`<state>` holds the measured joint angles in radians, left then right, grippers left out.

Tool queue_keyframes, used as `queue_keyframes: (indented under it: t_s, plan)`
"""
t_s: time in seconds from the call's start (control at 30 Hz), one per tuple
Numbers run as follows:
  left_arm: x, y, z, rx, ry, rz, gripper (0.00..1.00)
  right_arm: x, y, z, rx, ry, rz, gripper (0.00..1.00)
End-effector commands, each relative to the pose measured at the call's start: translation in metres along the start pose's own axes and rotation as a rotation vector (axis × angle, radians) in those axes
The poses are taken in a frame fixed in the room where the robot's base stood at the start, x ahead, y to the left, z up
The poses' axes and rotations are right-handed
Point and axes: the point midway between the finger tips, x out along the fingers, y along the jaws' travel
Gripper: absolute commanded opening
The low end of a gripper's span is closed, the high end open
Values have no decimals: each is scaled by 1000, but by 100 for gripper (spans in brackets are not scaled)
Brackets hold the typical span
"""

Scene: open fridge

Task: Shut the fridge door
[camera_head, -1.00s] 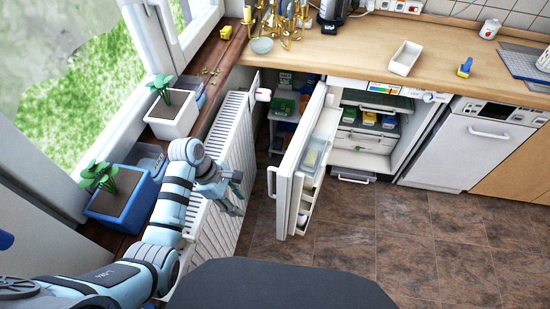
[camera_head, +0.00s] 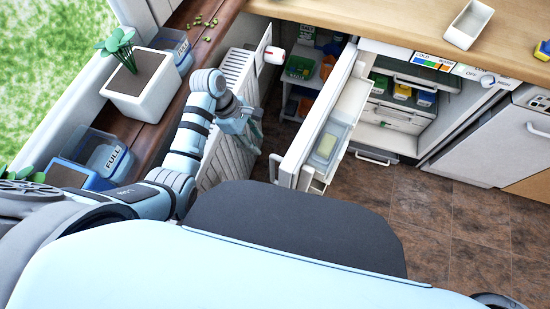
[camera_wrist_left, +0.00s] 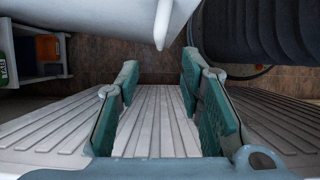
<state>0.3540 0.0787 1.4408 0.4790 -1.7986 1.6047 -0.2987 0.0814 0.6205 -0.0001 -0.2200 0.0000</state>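The white fridge door (camera_head: 322,112) stands wide open in the head view, swung out toward me. Its handle (camera_head: 274,167) is on the left outer face, and shelves with a yellow item show on its inner side. The fridge interior (camera_head: 408,95) is behind it to the right. My left gripper (camera_head: 250,124) is left of the door, in front of the radiator, apart from the handle. In the left wrist view its fingers (camera_wrist_left: 160,76) are spread with nothing between them. A white panel, probably the door, hangs above them there (camera_wrist_left: 95,15). My right gripper is out of view.
The white radiator (camera_head: 226,160) runs under the windowsill, close to my left arm. A shelf with bins (camera_head: 303,75) stands behind the door. A wooden counter (camera_head: 380,22) is above. Brown tiled floor (camera_head: 400,195) is clear to the right of the door.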

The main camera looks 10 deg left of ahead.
Motion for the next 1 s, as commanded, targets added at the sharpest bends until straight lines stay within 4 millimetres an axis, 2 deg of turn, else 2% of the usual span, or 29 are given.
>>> queue_keyframes:
  t_s: [0.17,0.4,0.5,0.6,0.73,0.97,1.0]
  plan:
    - [23,-1,-3,-4,-2,-1,35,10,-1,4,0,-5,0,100]
    - [93,-2,-4,-8,-2,-1,35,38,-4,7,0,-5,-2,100]
    - [118,-2,-4,-6,-1,0,35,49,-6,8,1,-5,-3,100]
    - [135,-1,-4,-6,0,1,35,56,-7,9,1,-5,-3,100]
    - [144,-1,-3,-5,1,2,35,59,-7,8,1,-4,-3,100]
    - [144,-1,-2,-5,1,3,35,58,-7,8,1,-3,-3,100]
    - [144,-1,-2,-4,1,2,28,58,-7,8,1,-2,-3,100]
